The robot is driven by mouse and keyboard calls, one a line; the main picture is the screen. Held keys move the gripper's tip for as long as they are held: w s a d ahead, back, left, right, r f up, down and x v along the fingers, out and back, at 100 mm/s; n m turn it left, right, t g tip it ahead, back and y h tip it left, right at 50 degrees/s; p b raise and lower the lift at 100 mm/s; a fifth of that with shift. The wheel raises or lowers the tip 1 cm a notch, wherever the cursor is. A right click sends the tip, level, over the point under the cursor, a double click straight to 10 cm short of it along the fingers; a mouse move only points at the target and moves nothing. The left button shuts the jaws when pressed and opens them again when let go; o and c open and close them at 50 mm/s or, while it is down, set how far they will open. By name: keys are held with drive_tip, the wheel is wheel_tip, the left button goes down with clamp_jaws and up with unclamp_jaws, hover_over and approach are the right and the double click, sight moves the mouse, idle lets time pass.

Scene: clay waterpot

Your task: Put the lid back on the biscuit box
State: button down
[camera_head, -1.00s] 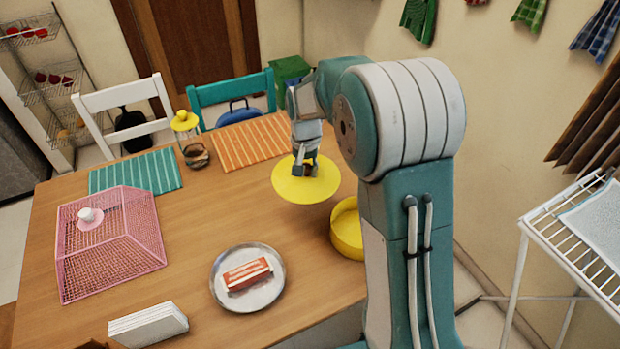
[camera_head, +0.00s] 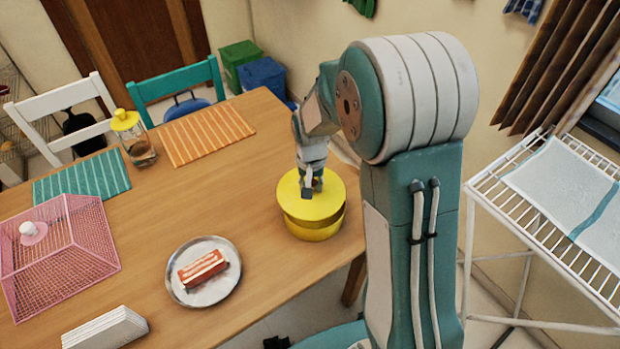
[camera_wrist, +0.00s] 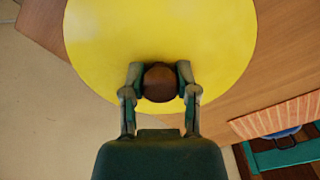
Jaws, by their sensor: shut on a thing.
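The yellow round lid (camera_head: 330,200) is over the yellow biscuit box (camera_head: 318,232) at the table's right edge. It looks roughly level and nearly lined up with the box; I cannot tell whether it rests fully on the rim. My gripper (camera_head: 312,186) is above the lid, shut on its brown knob. In the wrist view my gripper (camera_wrist: 160,84) has one finger on each side of the round knob (camera_wrist: 160,88), and the lid (camera_wrist: 160,30) fills the upper middle. The box is hidden under the lid in that view.
A metal plate (camera_head: 230,282) with a striped packet (camera_head: 202,268) lies left of the box. A pink mesh cover (camera_head: 60,260), a yellow-topped jar (camera_head: 140,150) and white napkins (camera_head: 105,330) stand further left. A white wire rack (camera_head: 490,200) is at the right.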

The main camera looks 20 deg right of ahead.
sight(315, 190)
drive_tip(key=shift+d+f, duration=0.35)
drive_tip(key=shift+f, duration=0.25)
drive_tip(key=shift+d+f, duration=0.3)
drive_tip(key=shift+f, duration=0.85)
drive_tip(key=shift+a+f, duration=0.35)
drive_tip(key=shift+a, duration=0.05)
drive_tip(key=shift+d, duration=0.3)
drive_tip(key=shift+a, duration=0.35)
drive_tip(key=shift+d, duration=0.25)
drive_tip(key=shift+f, duration=0.1)
